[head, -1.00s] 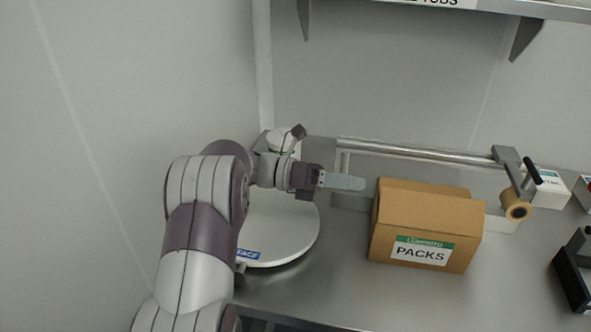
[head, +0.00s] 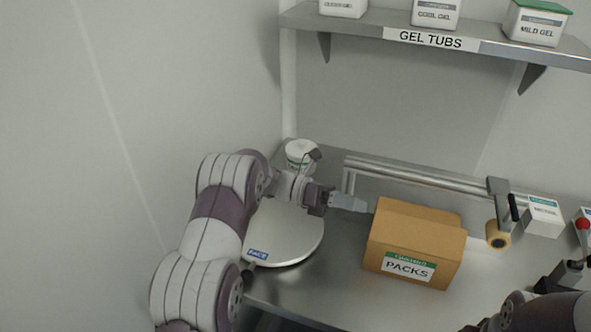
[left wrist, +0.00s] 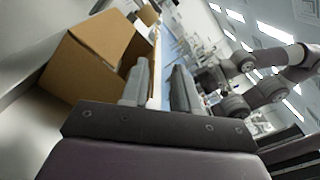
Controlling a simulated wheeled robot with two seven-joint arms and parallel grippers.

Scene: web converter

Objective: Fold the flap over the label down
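The brown cardboard box (head: 385,243) stands on the steel table, with a white and green PACKS label (head: 408,265) on its front wall. The flap over the label (head: 415,238) stands up from the front edge and hides the opening; another flap (head: 420,213) shows behind it. In the left wrist view the box (left wrist: 92,58) is on the left, its dark inside partly visible. My left gripper (head: 352,204) is just left of the box's back left corner. Its fingers (left wrist: 158,88) are apart, with no held thing visible between them.
A round white scale (head: 290,238) lies left of the box, with a white tub (head: 300,154) behind. A metal rail with a tape roll (head: 498,235) runs behind and right of the box. A shelf (head: 480,46) holding tubs is above. My right arm shows at lower right.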

